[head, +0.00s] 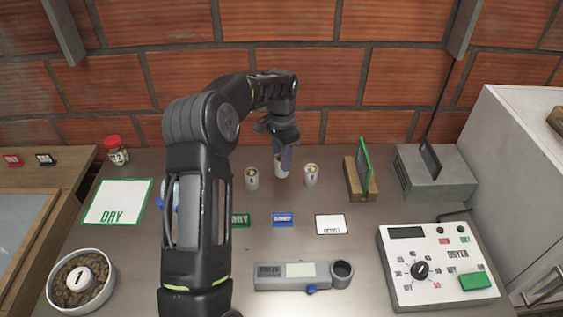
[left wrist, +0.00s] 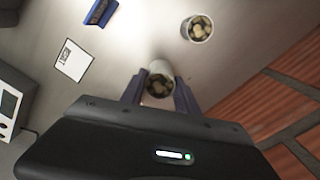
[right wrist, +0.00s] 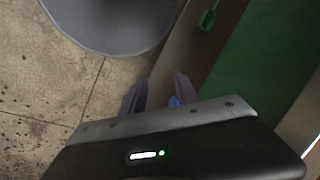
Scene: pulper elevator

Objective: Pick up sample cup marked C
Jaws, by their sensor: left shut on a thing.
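My left gripper (head: 286,157) is shut on the middle cup, which also shows between the fingers in the left wrist view (left wrist: 159,84). I cannot tell whether this cup is clear of the table. The left cup stands apart from the fingers (left wrist: 197,29). My right gripper (right wrist: 160,88) is open and empty, out of the head view.
A grey scale-like device (head: 283,284) is in front. A dryer panel (head: 437,262) stands right, a bowl (head: 57,296) left. A wooden stand (head: 354,190) is right of the cups.

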